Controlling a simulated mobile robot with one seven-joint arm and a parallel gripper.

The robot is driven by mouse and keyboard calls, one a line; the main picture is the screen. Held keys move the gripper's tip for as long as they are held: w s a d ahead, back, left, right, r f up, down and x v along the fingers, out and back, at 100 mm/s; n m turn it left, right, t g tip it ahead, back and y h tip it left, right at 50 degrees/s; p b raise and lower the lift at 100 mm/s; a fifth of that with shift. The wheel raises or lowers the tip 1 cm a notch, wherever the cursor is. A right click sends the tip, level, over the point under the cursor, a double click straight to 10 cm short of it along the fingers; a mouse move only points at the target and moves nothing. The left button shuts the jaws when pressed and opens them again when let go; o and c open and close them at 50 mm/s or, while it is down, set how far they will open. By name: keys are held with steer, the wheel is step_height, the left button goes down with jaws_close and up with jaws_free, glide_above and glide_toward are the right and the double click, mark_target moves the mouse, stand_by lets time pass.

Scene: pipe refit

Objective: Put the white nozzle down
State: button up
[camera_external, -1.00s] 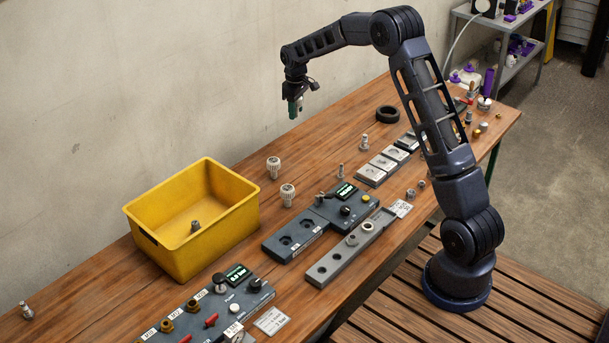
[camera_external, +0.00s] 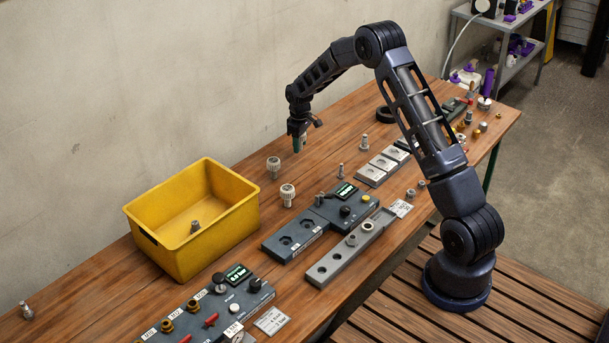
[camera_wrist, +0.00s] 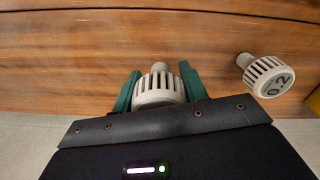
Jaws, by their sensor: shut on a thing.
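My gripper (camera_external: 298,147) hangs above the back of the wooden table, to the right of the yellow bin. In the wrist view its green fingers (camera_wrist: 156,84) are shut on a white nozzle (camera_wrist: 158,88) with a ribbed head. The held nozzle is mostly hidden in the external view, and I cannot tell whether it touches the table. Another white nozzle (camera_wrist: 268,76), marked 0.2, is apart from the fingers on the right in the wrist view. In the external view two white nozzles (camera_external: 273,166) (camera_external: 288,194) stand on the table near the bin.
The yellow bin (camera_external: 160,241) holds a small grey part (camera_external: 195,227). A dark fixture with a display (camera_external: 344,210) and a grey holder strip (camera_external: 332,268) lie in front. A metal fitting (camera_external: 364,142) stands to the right. Bare wood (camera_external: 320,165) surrounds the spot beneath my gripper.

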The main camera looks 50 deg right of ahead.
mark_target(300, 160)
steer(key=shift+f, duration=2.35)
steer(key=shift+f, duration=0.1)
steer(key=o, duration=1)
